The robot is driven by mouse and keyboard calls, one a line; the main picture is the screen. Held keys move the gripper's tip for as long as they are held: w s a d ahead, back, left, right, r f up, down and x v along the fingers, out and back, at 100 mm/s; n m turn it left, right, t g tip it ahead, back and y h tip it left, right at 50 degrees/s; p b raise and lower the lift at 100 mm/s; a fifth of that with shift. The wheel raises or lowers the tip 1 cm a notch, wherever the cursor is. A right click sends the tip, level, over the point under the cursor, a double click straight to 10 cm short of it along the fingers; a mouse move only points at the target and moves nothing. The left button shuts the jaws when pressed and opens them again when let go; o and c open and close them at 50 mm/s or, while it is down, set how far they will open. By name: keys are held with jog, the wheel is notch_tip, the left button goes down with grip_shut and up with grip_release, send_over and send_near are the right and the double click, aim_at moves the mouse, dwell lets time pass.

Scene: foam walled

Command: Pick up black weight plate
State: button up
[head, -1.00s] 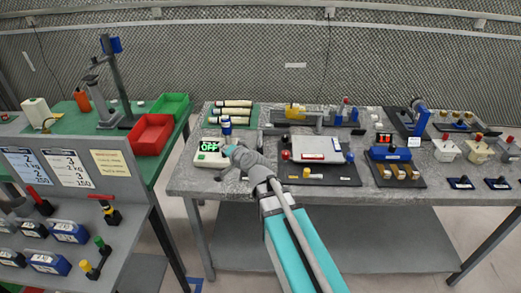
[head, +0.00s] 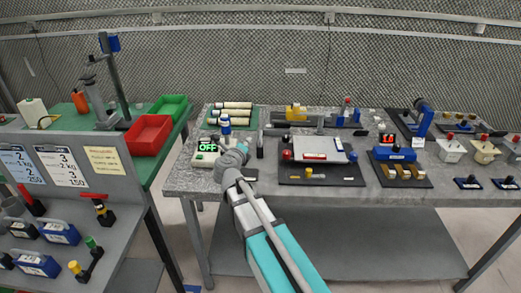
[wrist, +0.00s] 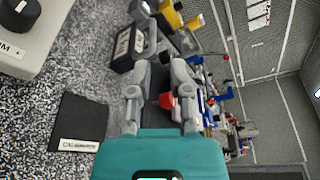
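I cannot tell for sure which dark thing is the black weight plate. In the wrist view, a flat black square (wrist: 80,122) with a white label lies on the speckled bench, left of my gripper. A black block (wrist: 122,48) with a white label stands ahead, near the left finger. A round black piece (wrist: 18,14) sits on a pale device at the upper left, cut by the edge. My gripper (wrist: 163,55) has its fingers apart, with no held thing visible. In the head view it hangs over the left part of the bench, beside the pale device (head: 205,160) reading OFF.
On the grey bench (head: 182,180), a black mat (head: 290,172) with a pale box (head: 318,149) is right of my arm. Red (head: 148,134) and green (head: 168,106) bins stand left.

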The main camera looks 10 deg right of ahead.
jog(key=shift+s+d+f+m+g+h, duration=0.15)
jog(key=shift+f+m+g, duration=0.1)
jog(key=shift+f+m, duration=0.15)
jog(key=shift+s+d+f+m+g+h, duration=0.1)
jog(key=shift+s+f+m+g+h, duration=0.05)
jog(key=shift+f+m+g, duration=0.15)
jog(key=b, duration=0.2)
send_near(261, 134)
jog(key=shift+f+x, duration=0.2)
jog(key=shift+x, duration=0.85)
jog(key=shift+f+x, duration=0.15)
jog(key=shift+x, duration=0.95)
jog(key=shift+b+x, duration=0.55)
jog(key=shift+x, duration=2.1)
grip_shut()
